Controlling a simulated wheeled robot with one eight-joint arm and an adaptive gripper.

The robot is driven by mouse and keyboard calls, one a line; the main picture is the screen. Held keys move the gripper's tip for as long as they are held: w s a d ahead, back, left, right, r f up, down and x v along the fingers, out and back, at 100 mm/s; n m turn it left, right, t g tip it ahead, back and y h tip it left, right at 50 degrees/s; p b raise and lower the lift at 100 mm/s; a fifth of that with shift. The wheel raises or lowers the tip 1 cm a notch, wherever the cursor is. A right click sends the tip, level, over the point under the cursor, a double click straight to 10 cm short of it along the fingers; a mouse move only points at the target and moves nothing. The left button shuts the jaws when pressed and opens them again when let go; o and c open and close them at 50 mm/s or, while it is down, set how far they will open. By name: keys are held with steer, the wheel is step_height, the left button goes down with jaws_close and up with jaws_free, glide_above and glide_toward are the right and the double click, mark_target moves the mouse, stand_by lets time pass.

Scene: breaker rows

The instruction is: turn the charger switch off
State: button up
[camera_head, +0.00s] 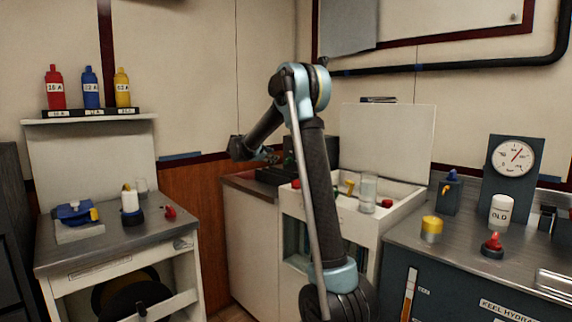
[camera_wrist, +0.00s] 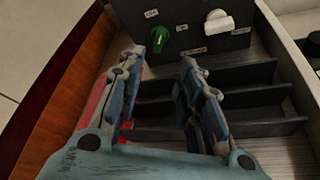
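In the wrist view a black switch box (camera_wrist: 190,60) stands at the top, with a green rotary knob (camera_wrist: 159,41) and a white knob (camera_wrist: 216,22) on its face. Small labels sit by the knobs; I cannot read which one is the charger switch. My gripper (camera_wrist: 173,52) is open and empty, its two fingers pointing at the box. The left fingertip is close to the green knob in the picture; I cannot tell if it touches. In the head view my gripper (camera_head: 268,157) is small beside the dark box (camera_head: 290,160), which my arm partly hides.
Black slotted dividers (camera_wrist: 220,95) lie below the box, inside a wooden rim (camera_wrist: 60,90). In the head view a white sink unit (camera_head: 405,205) with a glass is to the right. A left bench (camera_head: 110,245) and a right counter (camera_head: 455,250) hold small items.

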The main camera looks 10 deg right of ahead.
mark_target(287, 160)
steer(key=x, duration=1.4)
steer(key=shift+w+d+f, duration=0.15)
steer(key=shift+w+d, duration=0.05)
